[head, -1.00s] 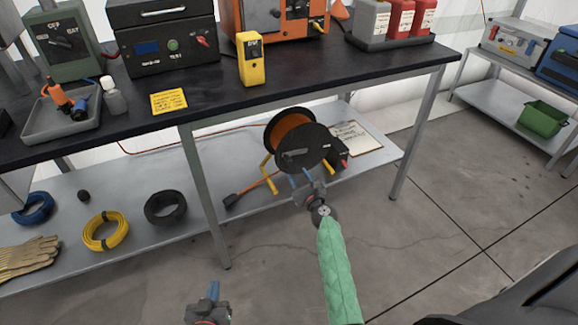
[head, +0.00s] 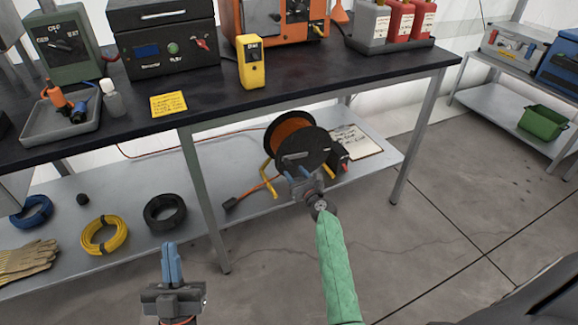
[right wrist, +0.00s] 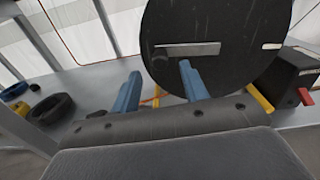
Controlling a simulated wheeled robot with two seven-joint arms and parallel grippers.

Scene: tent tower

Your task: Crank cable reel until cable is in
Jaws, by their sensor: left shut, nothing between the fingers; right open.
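The cable reel (head: 312,138) stands on the lower shelf, with a black disc facing me and orange cable (head: 285,134) wound behind it. A grey crank bar lies across the disc and also shows in the right wrist view (right wrist: 187,50). An orange cable end with a dark plug (head: 231,203) lies on the shelf left of the reel. My right gripper (head: 299,172) is open in front of the disc. My left gripper (head: 172,250) is shut and empty, in front of the shelf.
The dark bench top (head: 330,80) overhangs the reel, and a metal leg (head: 207,200) stands left of it. Yellow (head: 104,250) and black (head: 165,226) coils lie further left on the shelf. Open floor (head: 440,220) is at right.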

